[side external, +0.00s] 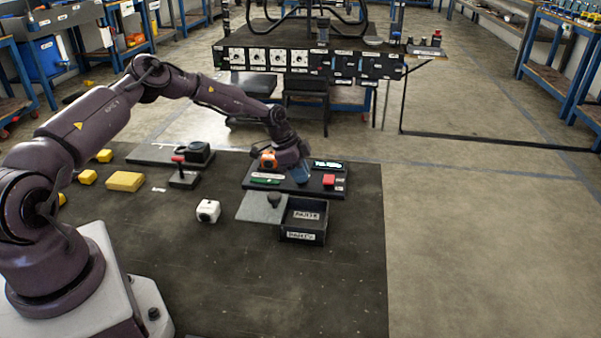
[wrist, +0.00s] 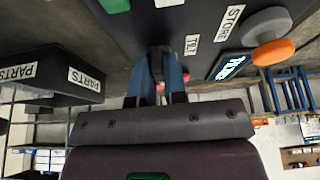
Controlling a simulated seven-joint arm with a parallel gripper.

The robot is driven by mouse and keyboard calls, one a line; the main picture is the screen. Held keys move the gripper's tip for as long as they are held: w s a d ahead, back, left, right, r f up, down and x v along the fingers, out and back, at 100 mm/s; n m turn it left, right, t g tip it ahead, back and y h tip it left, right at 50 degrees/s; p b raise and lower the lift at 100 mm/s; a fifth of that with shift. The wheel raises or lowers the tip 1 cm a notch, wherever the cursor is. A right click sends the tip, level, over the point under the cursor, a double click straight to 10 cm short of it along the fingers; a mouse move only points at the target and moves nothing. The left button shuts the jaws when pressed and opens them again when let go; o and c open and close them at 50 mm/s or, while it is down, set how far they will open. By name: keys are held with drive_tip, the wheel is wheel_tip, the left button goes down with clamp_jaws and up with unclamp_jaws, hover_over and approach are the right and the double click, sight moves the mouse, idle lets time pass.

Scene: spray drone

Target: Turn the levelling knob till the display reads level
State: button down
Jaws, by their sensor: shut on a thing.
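My gripper (side external: 300,176) points down at the dark control panel (side external: 252,183), right of the orange knob. In the wrist view its two blue fingers (wrist: 158,66) are closed around a dark knob (wrist: 157,52), which they mostly hide. A "TILT" label appears beside it. The display (side external: 328,165) is lit with green-cyan text on the panel's far right; it also shows in the wrist view (wrist: 230,66), but its reading is too small or cut off to tell.
The panel also carries an orange knob (side external: 268,160), a green button (side external: 265,181) and a red button (side external: 328,181). A dark parts box (side external: 303,237) stands close in front, beside a grey lid (side external: 252,210). A white cube (side external: 208,211) and yellow blocks (side external: 125,181) lie left. The front mat is clear.

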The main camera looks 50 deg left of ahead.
drive_tip(key=c, duration=1.2)
unclamp_jaws()
drive_tip(key=shift+o, duration=0.2)
drive_tip(key=shift+r, duration=0.1)
drive_tip(key=v, duration=1.3)
drive_tip(key=shift+w, duration=0.1)
